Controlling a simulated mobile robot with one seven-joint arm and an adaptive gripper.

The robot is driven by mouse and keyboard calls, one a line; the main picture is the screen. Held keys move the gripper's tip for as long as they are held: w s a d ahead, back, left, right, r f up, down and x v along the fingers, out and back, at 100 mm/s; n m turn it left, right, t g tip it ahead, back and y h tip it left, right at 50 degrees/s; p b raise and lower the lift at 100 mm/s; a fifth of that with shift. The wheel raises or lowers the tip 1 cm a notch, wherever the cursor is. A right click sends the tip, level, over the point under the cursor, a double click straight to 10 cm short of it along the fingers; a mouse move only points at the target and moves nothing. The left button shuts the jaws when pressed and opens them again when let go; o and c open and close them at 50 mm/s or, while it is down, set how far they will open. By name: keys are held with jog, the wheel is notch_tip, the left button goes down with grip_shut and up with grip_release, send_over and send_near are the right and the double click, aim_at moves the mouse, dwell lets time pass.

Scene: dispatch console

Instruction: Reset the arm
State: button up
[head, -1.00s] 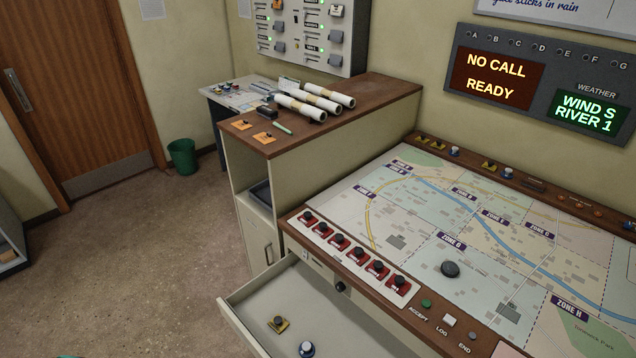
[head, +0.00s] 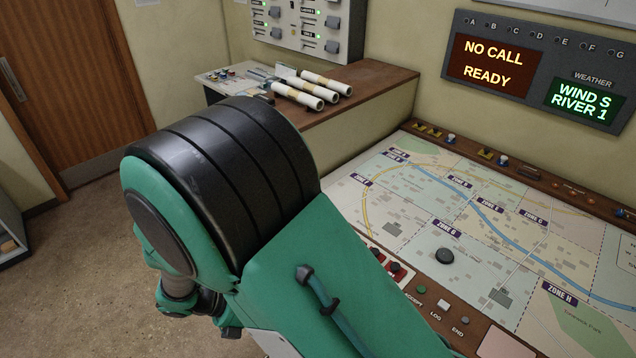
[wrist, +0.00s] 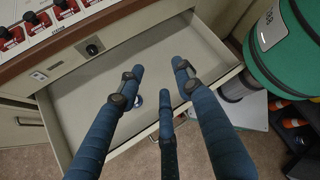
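My arm, green with a black ribbed joint, fills the lower middle of the head view. It hides the open drawer and most of the red-button row there. In the wrist view my gripper (wrist: 160,84) has its blue jointed fingers spread apart, with nothing between them. The fingers point toward the open drawer (wrist: 85,98). A small white-and-blue piece (wrist: 137,97) shows partly behind the left finger, seemingly in the drawer. I cannot tell the gap between fingertips and drawer.
The map console (head: 400,215) lies to the right of my arm. Paper rolls (head: 325,88) lie on the brown-topped cabinet (head: 385,80) behind it. Open floor (head: 70,270) is at the left.

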jog(key=d+r+m+g+y+p, duration=0.1)
jog(key=d+r+m+y, duration=0.2)
jog(key=d+r+m, duration=0.65)
jog(key=d+r+m+g+y+p, duration=0.1)
jog(key=d+r+m+y, duration=0.25)
jog(key=d+r, duration=0.6)
jog(key=s+d+r+m+t+y+p, duration=0.1)
jog(key=s+d+r+m+t, duration=0.1)
jog(key=r+m, duration=0.3)
jog(key=s+d+r+m+t+y+p, duration=0.1)
jog(key=s+d+r+m, duration=0.3)
jog(key=r, duration=0.3)
jog(key=s+d+r+m+t+y+p, duration=0.1)
jog(key=s+d+r+m+t, duration=0.1)
jog(key=s+d+r+m, duration=0.2)
notch_tip(320, 180, up, 3)
jog(key=m, duration=0.2)
jog(key=shift+d+m+t, duration=0.25)
jog(key=shift+m+t, duration=0.05)
jog(key=shift+m, duration=0.1)
jog(key=shift+s+f, duration=0.1)
jog(key=shift+f, duration=0.05)
notch_tip(320, 180, down, 5)
jog(key=b, duration=0.5)
